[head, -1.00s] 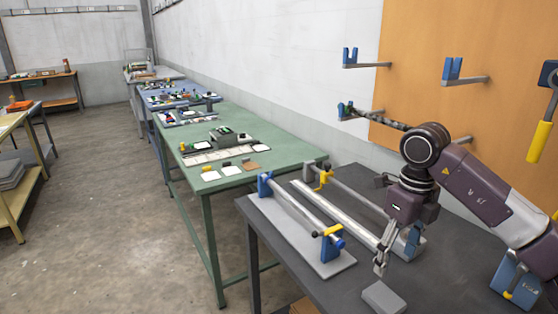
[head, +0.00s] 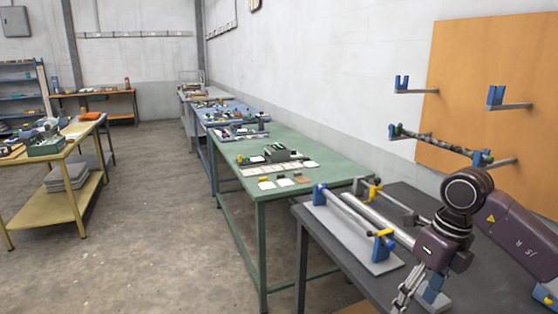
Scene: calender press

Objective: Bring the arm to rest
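My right gripper (head: 408,292) hangs at the near edge of the dark bench, at the bottom of the head view, fingers pointing down. The purple-grey arm (head: 515,225) comes in from the right, bent at the wrist. The fingers are partly cut off by the frame edge, and I cannot tell whether they are open or shut. I see nothing clearly held in them. My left gripper is not in view.
A dark bench (head: 312,232) carries a grey stand (head: 375,262) with blue end supports and a bar. A mottled dark rod (head: 440,145) lies on the lower wall pegs; the upper pegs (head: 495,96) are empty. A green table (head: 330,165) stands behind.

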